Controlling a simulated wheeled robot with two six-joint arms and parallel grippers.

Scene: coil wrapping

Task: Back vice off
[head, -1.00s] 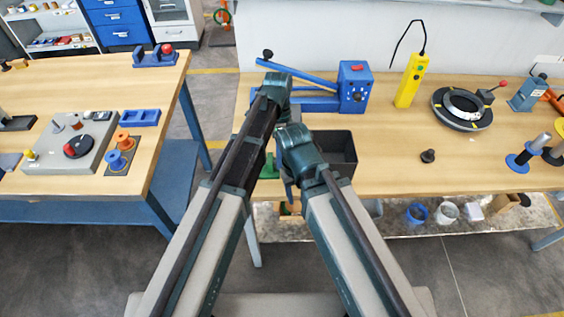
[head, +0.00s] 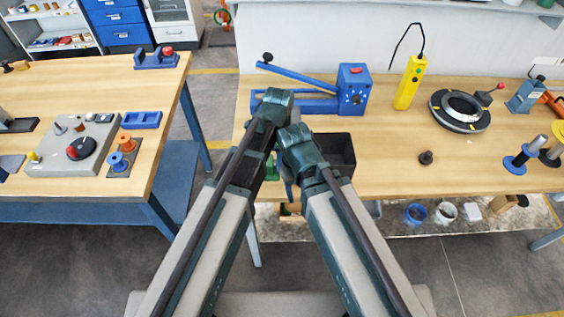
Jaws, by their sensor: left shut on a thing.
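A small green part (head: 271,169), which looks like the vice, shows at the front edge of the right bench, between my two arms. Most of it is hidden behind them. My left gripper (head: 273,108) is at the end of the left arm, above and close to the green part in the picture. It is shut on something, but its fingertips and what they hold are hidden. My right gripper (head: 290,188) is just to the right of the green part, partly covered by its own wrist. I cannot tell how its fingers stand.
A black open bin (head: 339,153) sits right behind my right wrist. A blue lever tool (head: 353,90) stands behind my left wrist. The bench middle is mostly clear.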

